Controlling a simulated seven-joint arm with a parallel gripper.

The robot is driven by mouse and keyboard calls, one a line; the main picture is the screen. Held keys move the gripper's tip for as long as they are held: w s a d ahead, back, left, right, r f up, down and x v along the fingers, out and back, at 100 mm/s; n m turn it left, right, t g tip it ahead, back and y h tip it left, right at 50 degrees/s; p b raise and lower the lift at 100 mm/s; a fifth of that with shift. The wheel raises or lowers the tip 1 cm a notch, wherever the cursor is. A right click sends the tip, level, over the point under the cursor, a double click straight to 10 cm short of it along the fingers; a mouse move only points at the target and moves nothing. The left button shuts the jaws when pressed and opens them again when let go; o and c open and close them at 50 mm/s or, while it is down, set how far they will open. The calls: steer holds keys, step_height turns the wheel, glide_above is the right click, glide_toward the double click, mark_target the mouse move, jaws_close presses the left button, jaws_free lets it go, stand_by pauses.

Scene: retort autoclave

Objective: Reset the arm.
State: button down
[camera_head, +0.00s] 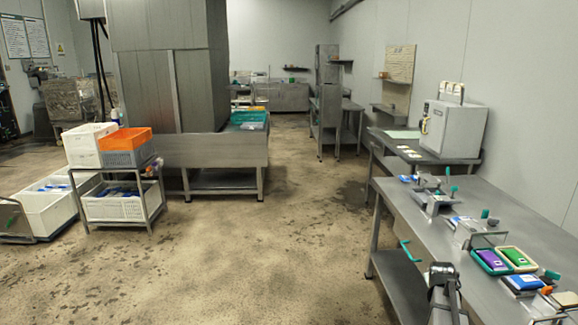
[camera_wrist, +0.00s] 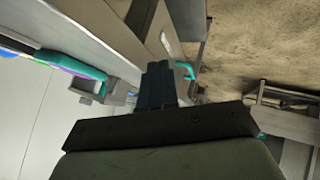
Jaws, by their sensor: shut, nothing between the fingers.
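My gripper (camera_wrist: 158,75) shows in the wrist view as two dark fingers pressed together, with nothing between them. It hangs near the edge of a metal bench, with the floor on the right of that view. A dark grey part of my arm stands at the bottom of the head view, in front of the long metal bench (camera_head: 400,205). My fingertips cannot be made out in the head view.
The bench carries metal fixtures with teal handles (camera_head: 437,198), a green-rimmed tray (camera_head: 491,262) and a tan-rimmed tray (camera_head: 517,259). A white machine (camera_head: 453,128) stands behind. Crates on a cart (camera_head: 122,208) are at left. The middle floor is clear.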

steer(key=s+a+f+g+y, duration=0.1)
steer(key=s+a+f+g, duration=0.1)
steer(key=s+a+f, duration=0.7)
steer(key=s+a+f+g+y, duration=0.2)
steer(key=s+a+f, duration=0.2)
steer(key=a+f, duration=0.5)
steer(key=s+a+f+g+y, duration=0.1)
steer(key=s+a+f+g, duration=0.2)
steer(key=s+a+f, duration=0.6)
steer(key=s+a+f+g, duration=0.2)
steer(key=s+a+f, duration=0.1)
steer(key=s, duration=0.6)
steer(key=s+a+f+g+y, duration=0.1)
steer(key=s+a+f, duration=0.3)
steer(key=s, duration=0.6)
steer(key=s+a+f+g, duration=0.4)
steer(key=s, duration=0.6)
steer(key=shift+s+f+n+y, duration=0.2)
steer(key=shift+f+n+y, duration=0.1)
steer(key=shift+f, duration=0.05)
